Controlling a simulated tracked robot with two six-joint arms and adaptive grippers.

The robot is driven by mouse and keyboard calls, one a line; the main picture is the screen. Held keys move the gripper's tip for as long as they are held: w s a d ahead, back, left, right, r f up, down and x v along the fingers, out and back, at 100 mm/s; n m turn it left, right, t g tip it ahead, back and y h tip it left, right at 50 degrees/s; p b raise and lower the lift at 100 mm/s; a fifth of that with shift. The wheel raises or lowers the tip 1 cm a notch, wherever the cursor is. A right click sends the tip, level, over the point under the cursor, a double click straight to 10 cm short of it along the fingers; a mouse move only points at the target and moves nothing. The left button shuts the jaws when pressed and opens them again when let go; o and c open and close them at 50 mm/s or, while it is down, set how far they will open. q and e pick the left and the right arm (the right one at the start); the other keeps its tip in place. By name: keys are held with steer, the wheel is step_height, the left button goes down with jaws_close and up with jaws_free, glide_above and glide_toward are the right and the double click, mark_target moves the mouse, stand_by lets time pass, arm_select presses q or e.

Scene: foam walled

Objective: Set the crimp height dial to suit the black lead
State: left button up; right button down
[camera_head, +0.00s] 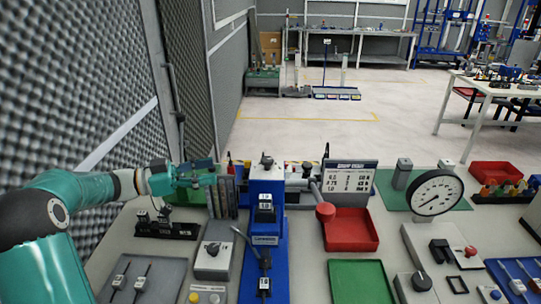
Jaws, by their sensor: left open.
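My left gripper (160,212) is open and points down above a small black rack (168,230) at the left of the bench; I cannot tell if it touches. A blue press (267,190) with small numbered windows and a lever stands mid-bench. A grey box with a rotary knob (213,248) sits left of the press. Another black knob (421,281) is on a pale box at the right. A chart (349,178) with rows of figures stands behind the red tray; its text is too small to read surely. I cannot single out the black lead. My right gripper is out of view.
A round gauge (435,192) stands further right. A foam wall (70,90) closes the left side.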

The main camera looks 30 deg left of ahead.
mark_target(267, 159)
arm_select(q)
steer(key=p+x, duration=0.3)
steer(key=x, duration=1.2)
steer(key=shift+w+r, duration=0.1)
steer(key=shift+w, duration=0.05)
steer(key=shift+c, duration=0.4)
jaws_close()
